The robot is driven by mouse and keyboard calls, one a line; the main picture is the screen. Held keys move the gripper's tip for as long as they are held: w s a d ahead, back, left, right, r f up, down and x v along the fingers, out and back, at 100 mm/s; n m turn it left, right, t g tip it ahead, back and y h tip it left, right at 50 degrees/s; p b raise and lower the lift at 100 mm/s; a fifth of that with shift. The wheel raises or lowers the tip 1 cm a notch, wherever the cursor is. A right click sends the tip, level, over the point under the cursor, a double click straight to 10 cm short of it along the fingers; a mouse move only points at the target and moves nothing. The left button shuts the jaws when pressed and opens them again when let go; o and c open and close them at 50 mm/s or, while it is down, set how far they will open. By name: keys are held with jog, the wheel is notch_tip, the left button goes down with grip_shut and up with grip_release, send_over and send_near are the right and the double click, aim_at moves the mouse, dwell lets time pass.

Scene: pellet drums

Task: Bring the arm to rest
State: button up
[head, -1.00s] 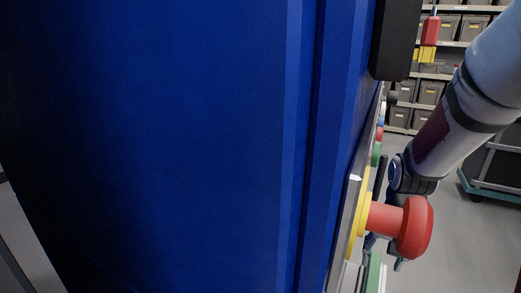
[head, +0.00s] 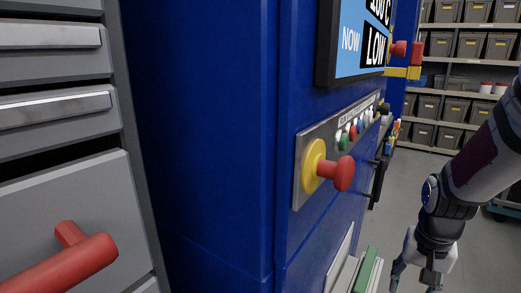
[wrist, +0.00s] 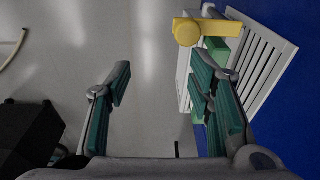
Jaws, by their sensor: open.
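My arm reaches down on the right of the head view, with my gripper (head: 415,284) at the bottom edge, beside the blue machine (head: 225,150) and apart from it. The fingertips are partly cut off there. In the wrist view my gripper (wrist: 162,82) has its two green-padded fingers spread wide, with only grey floor between them. Nothing is held.
The machine carries a red knob (head: 338,174) on a yellow ring, coloured buttons and a screen (head: 358,40) reading LOW. Grey drawers (head: 60,130) with a red handle (head: 70,262) stand left. A white grille (wrist: 255,65) lies close to the right finger. Shelves (head: 455,60) stand behind.

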jog(key=s+a+r+n+t+p, duration=0.1)
jog(key=s+a+r+p, duration=0.25)
jog(key=r, duration=0.35)
jog(key=s+a+r+n+p, duration=0.1)
jog(key=s+a+r+p, duration=0.2)
jog(key=r, duration=0.4)
jog(key=s+a+r+n+t+p, duration=0.1)
jog(key=s+a+r+p, duration=0.2)
jog(key=r, duration=0.4)
jog(key=s+a+r+n+p, duration=0.1)
jog(key=s+r+p, duration=0.2)
jog(key=s+r, duration=0.3)
jog(key=s+a+r+n+t+p, duration=0.1)
jog(key=s+a+r+n+p, duration=0.1)
jog(key=s+r+p, duration=0.2)
jog(key=s+r, duration=0.2)
jog(key=s, duration=0.2)
jog(key=shift+s+a+n+y, duration=0.25)
jog(key=shift+s+n+y, duration=0.05)
jog(key=shift+s+y, duration=0.1)
